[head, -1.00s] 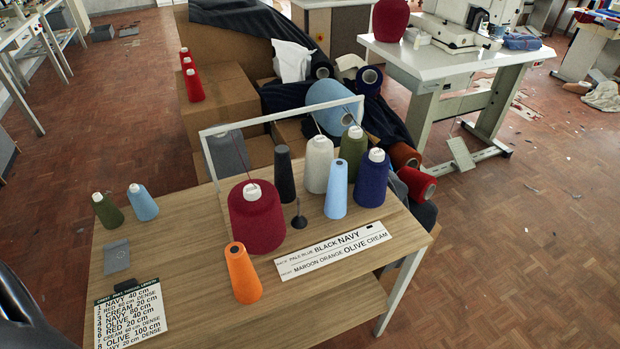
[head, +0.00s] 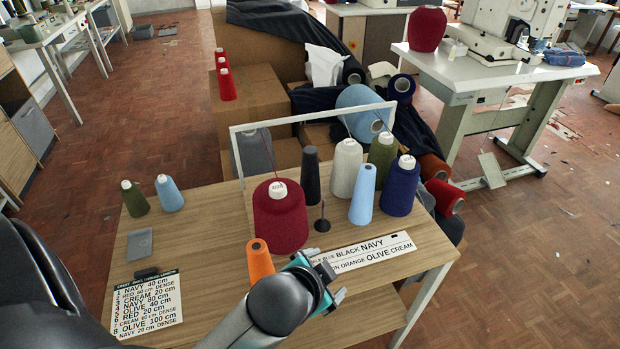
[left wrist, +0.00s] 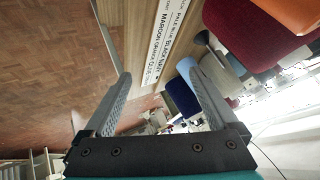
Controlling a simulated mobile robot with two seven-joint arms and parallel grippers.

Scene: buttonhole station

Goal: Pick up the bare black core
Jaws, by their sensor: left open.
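The tall, slim black cone (head: 311,175), which looks like the bare black core, stands upright on the wooden table (head: 205,235), between the maroon cone (head: 280,218) and the cream cone (head: 345,168). My left gripper (head: 318,280) is in front of it, over the table's front part, and hides part of the orange cone (head: 260,259). In the left wrist view my left gripper (left wrist: 160,75) has its fingers wide apart with nothing between them. My right gripper is not in view.
A thin dark post (head: 322,220) stands in front of the black cone. Pale blue (head: 363,195), olive (head: 382,158) and navy (head: 400,188) cones stand to the right. A white frame (head: 235,150) rises behind. A lettered strip (head: 370,250) lies in front.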

